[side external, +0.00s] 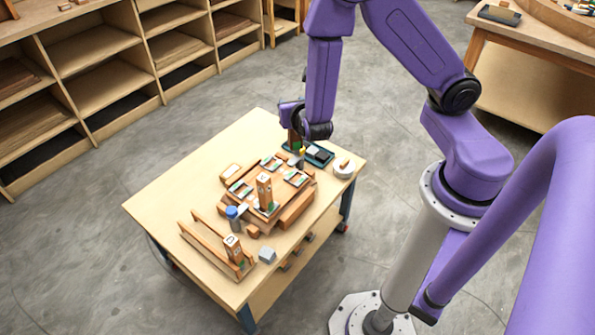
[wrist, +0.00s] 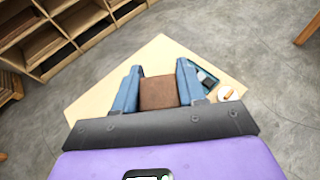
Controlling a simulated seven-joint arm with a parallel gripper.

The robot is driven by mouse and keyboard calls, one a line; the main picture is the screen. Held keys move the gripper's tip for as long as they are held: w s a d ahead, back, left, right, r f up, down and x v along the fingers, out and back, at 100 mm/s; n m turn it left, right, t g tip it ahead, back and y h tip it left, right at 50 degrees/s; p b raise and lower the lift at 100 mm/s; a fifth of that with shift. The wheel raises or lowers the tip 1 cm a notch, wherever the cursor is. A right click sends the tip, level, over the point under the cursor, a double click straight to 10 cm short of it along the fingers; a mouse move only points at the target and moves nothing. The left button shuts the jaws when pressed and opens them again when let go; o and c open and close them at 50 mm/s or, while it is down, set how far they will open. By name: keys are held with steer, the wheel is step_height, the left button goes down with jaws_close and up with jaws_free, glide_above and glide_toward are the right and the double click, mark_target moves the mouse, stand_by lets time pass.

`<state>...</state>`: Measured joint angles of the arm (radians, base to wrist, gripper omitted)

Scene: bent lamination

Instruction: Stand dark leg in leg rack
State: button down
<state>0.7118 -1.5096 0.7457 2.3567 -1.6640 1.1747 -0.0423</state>
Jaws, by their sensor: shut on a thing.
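My gripper (wrist: 159,78) has its blue fingers shut on the dark leg (wrist: 158,92), a brown block seen end-on in the wrist view. In the side external view my gripper (side external: 298,137) is at the far right part of the table, beside the dark tray. The leg is mostly hidden there by my wrist. A wooden rack with two long rails (side external: 205,255), which looks like the leg rack, lies at the table's near left. An upright leg with a pale label (side external: 234,249) stands at its near end. I cannot tell whether the held leg touches anything.
A wooden assembly (side external: 295,212) with another upright labelled block (side external: 264,190) fills the table's middle. A blue-capped bottle (side external: 232,216) and grey cube (side external: 267,256) stand near the rack. A dark tray (side external: 320,155) and white round dish (side external: 344,168) are at right. The far left tabletop is clear.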

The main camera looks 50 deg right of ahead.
steer(key=s+d+f+m+g+h, duration=0.2)
steer(key=s+d+f+m+g, duration=0.1)
steer(key=s+f+m+g, duration=0.1)
steer(key=s+d+f+m+g+h, duration=0.3)
steer(key=f+m+g, duration=0.3)
steer(key=f, duration=0.2)
steer(key=shift+s+d+f+g, duration=0.35)
steer(key=shift+d+g, duration=0.05)
steer(key=w+d+f, duration=0.3)
steer(key=w+f, duration=0.9)
steer(key=w, duration=0.1)
steer(key=shift+w+d+f, duration=0.15)
steer(key=shift+w+f, duration=0.1)
steer(key=shift+w, duration=0.05)
steer(key=shift+f, duration=0.2)
steer(key=c, duration=0.6)
jaws_free()
steer(key=shift+c, duration=0.2)
